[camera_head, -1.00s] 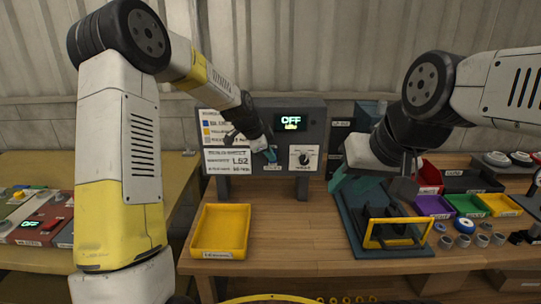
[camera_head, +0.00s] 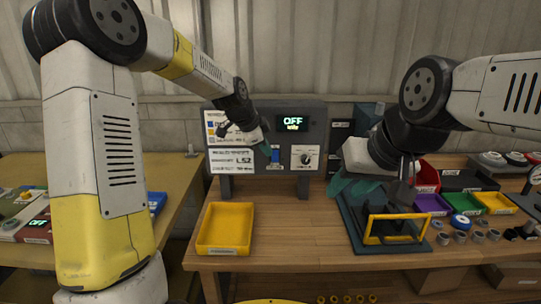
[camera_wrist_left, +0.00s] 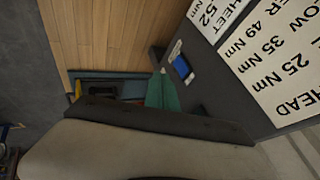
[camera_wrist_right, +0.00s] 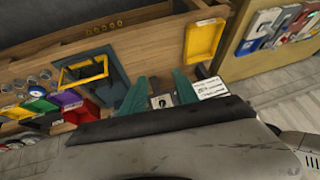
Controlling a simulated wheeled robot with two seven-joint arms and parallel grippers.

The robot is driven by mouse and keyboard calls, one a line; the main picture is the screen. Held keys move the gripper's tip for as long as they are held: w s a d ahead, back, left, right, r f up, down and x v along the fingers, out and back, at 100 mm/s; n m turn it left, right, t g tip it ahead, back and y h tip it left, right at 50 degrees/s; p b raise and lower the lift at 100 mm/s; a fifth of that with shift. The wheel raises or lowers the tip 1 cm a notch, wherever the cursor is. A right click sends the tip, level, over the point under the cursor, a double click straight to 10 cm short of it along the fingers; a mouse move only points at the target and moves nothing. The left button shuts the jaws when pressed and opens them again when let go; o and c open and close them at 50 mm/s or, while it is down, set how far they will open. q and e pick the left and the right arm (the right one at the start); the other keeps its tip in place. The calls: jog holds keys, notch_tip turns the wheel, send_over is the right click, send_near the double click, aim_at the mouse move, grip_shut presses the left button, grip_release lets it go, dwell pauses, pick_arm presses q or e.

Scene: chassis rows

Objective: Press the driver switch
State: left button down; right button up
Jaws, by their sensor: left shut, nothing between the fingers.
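The driver panel (camera_head: 314,124) is a dark upright board on posts, with a lit display (camera_head: 293,123) reading OFF. A blue rocker switch (camera_head: 275,155) sits on the panel, left of a round dial (camera_head: 305,158). My left gripper (camera_head: 265,150) is shut and empty, its teal fingertips just left of the switch. In the left wrist view the switch (camera_wrist_left: 181,67) shows beyond the teal fingertips (camera_wrist_left: 162,76), with a visible gap. My right gripper (camera_head: 354,186) hangs over the fixture on the right; in the right wrist view its teal fingers (camera_wrist_right: 160,90) are spread apart with nothing between them.
A yellow tray (camera_head: 225,226) stands on the wooden bench at left. Coloured bins (camera_head: 465,204) and small cylinders lie further right. The bench middle is clear.

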pick_arm(q)
jog(key=v, duration=0.4)
jog(key=shift+s+r, duration=0.1)
jog(key=shift+r, duration=0.05)
pick_arm(e)
jog(key=shift+c, duration=0.5)
